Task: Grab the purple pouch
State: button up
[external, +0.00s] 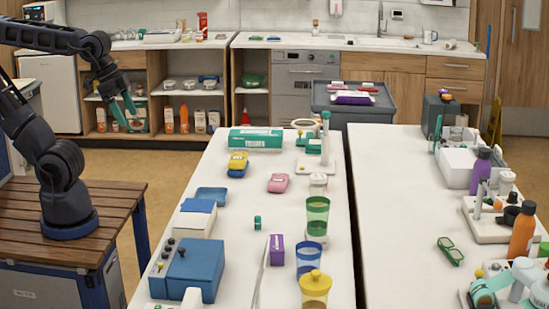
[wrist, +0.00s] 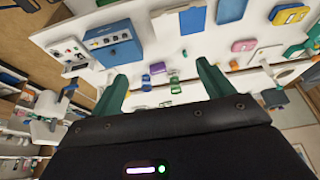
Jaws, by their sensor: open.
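A purple block-shaped item with a pale label (external: 277,250) stands on the near part of the white table, left of the blue-rimmed cup. A purple item, likely the same one, shows small in the wrist view (wrist: 157,68), between my fingers in the picture but far beyond them. Another purple-and-white flat item (external: 353,97) lies on the grey cart at the back; I cannot tell which is the pouch. My gripper (external: 124,110) is at the upper left, high and well away from the table. Its green fingers (wrist: 162,70) are apart and empty.
Near the purple block are a blue-rimmed cup (external: 310,257), a yellow-lidded cup (external: 315,288) and a blue box (external: 188,268). A pink pouch (external: 278,183) and a yellow pouch (external: 238,164) lie farther back. The table's middle has bare patches.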

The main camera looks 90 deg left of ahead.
jog(key=shift+c, duration=0.4)
jog(key=shift+c, duration=1.4)
